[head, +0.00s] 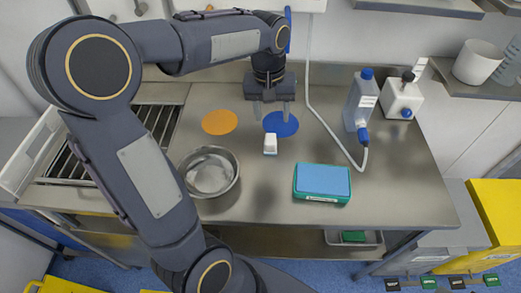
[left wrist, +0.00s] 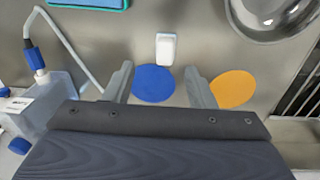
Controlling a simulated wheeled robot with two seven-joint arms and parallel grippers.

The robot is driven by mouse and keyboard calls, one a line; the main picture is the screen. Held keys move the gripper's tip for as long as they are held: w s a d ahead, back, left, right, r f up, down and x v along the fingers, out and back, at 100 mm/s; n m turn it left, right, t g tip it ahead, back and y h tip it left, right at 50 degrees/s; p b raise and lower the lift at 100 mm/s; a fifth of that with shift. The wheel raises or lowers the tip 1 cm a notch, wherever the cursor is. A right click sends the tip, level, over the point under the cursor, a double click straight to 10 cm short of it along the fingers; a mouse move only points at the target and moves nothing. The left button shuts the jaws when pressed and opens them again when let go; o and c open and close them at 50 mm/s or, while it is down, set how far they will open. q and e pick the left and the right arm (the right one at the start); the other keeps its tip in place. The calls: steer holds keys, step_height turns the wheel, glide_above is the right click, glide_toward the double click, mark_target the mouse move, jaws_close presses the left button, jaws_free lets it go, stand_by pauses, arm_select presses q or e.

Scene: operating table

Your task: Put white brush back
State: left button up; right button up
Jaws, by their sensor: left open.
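The white brush (head: 270,144) is a small white block on the steel table, just in front of a flat blue disc (head: 285,128). My left gripper (head: 271,115) is open and empty, pointing down over the blue disc area. In the wrist view its fingers (left wrist: 158,70) are spread, with the brush ahead of the gap between them. An orange disc (head: 220,122) lies to the left of the blue one. My right gripper is out of view.
A steel bowl (head: 209,172) stands left of the brush, and a blue-topped green box (head: 322,183) stands right. A bottle (head: 360,103) with a hose and a white dispenser (head: 402,97) stand at the back right. The table right of the box is clear.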

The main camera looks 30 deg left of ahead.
arm_select(q)
steer(key=s+d+m+t+h, duration=0.1)
steer(key=s+d+m+t, duration=0.1)
steer(key=s, duration=0.7)
steer(key=s+d+f+m+t+h, duration=0.1)
steer(key=s+d, duration=0.3)
steer(key=s, duration=0.6)
steer(key=shift+d+f+m+t+h, duration=0.2)
steer(key=shift+d+m+t+h, duration=0.25)
steer(key=shift+t, duration=0.45)
